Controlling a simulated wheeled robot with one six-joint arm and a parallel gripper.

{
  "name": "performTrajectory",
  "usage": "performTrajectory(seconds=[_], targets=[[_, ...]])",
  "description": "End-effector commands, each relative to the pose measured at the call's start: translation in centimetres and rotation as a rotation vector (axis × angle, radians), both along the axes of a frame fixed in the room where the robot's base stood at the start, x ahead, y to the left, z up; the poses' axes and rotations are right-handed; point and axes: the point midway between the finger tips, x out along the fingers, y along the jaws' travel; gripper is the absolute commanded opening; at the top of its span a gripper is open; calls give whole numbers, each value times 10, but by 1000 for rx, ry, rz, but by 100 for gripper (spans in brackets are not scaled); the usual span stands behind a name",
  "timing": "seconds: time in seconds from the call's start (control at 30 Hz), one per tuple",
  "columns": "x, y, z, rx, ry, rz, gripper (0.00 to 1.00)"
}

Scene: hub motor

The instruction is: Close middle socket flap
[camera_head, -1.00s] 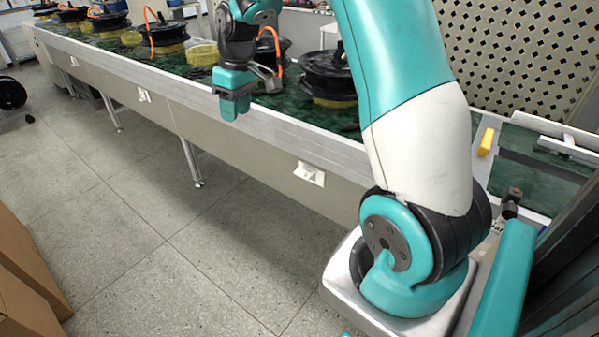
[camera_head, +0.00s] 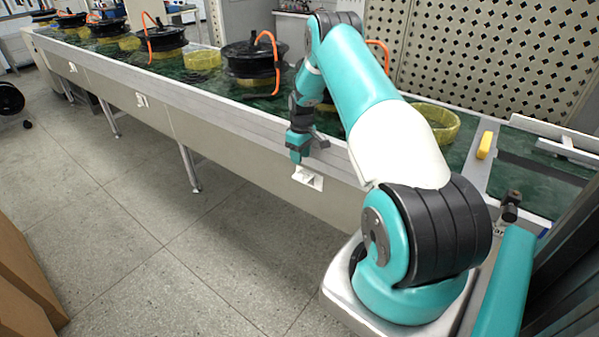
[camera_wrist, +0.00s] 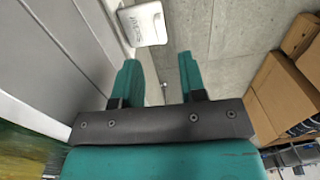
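Several white sockets sit along the grey conveyor side in the head view. The middle socket (camera_head: 141,99) is small there, and I cannot tell how its flap stands. The near socket (camera_head: 309,179) has a white flap standing out from the panel. My gripper (camera_head: 297,158) is just above the near socket, beside the conveyor side. In the wrist view my gripper (camera_wrist: 159,63) has its two teal fingers apart with nothing between them. A white socket flap (camera_wrist: 143,23) shows beyond the left fingertip, apart from it. Which socket it belongs to is not certain from that view alone.
The conveyor (camera_head: 235,110) carries black hub motors (camera_head: 253,62) with orange cables and yellow rings (camera_head: 437,122). A far socket (camera_head: 72,68) is farther along. Conveyor legs (camera_head: 189,168) reach the floor. Cardboard boxes (camera_head: 22,275) stand at the left. The floor between is clear.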

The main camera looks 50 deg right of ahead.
Motion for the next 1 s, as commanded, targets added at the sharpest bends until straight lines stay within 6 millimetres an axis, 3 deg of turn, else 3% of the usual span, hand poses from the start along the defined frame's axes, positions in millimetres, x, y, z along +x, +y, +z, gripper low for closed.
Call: performTrajectory(seconds=[0.1,0.3,0.5,0.77,0.93,1.0], targets=[[-1,2,-27,2,3,0,38],[0,4,-59,1,1,0,38],[0,4,-73,-1,-1,0,38],[0,4,-74,-1,-1,0,38],[0,4,-74,0,-1,0,4],[0,4,-74,0,-1,0,0]])
